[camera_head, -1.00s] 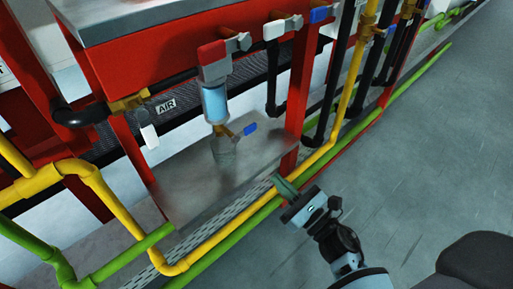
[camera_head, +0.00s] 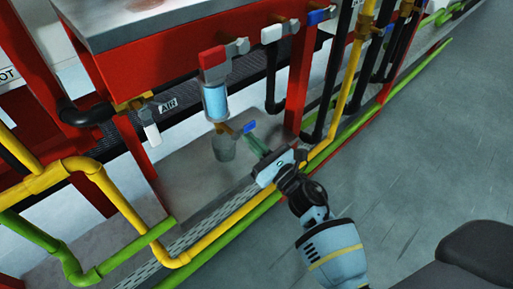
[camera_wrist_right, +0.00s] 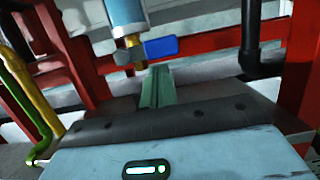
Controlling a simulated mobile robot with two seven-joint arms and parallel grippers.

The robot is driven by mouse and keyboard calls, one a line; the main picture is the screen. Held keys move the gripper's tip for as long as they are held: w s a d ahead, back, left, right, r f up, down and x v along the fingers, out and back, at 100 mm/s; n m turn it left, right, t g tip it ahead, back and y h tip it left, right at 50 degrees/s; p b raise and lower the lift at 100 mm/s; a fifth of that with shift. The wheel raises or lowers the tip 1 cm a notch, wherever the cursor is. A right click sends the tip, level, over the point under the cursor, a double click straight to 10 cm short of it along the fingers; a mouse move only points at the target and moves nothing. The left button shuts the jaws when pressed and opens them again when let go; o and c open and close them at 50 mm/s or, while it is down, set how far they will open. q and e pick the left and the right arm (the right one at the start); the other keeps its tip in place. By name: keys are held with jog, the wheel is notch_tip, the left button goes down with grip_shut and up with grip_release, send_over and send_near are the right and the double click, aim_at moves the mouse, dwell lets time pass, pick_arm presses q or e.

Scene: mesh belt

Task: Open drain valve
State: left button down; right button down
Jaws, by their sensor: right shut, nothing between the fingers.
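The drain valve has a blue handle (camera_head: 249,127) on a brass fitting (camera_head: 226,128) below a clear blue filter bowl (camera_head: 215,101). The handle sticks out to the right. A small clear cup (camera_head: 223,148) stands under the fitting. My right gripper (camera_head: 256,145) is shut and empty, its green fingers just below and close to the handle. In the right wrist view, the fingers (camera_wrist_right: 158,87) point up toward the blue handle (camera_wrist_right: 162,47), with a small gap visible between them and it. My left gripper is not in view.
Red frame posts (camera_head: 300,80) and a black pipe (camera_head: 272,85) stand right of the valve. Open floor (camera_head: 420,150) lies to the right.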

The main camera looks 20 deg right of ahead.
jog(key=shift+w+d+r+n+y+b, duration=0.1)
jog(key=shift+r+n+y+b, duration=0.1)
jog(key=shift+n, duration=0.25)
jog(key=shift+d+r+n+y+b, duration=0.1)
jog(key=shift+n+b, duration=0.05)
jog(key=shift+n, duration=0.3)
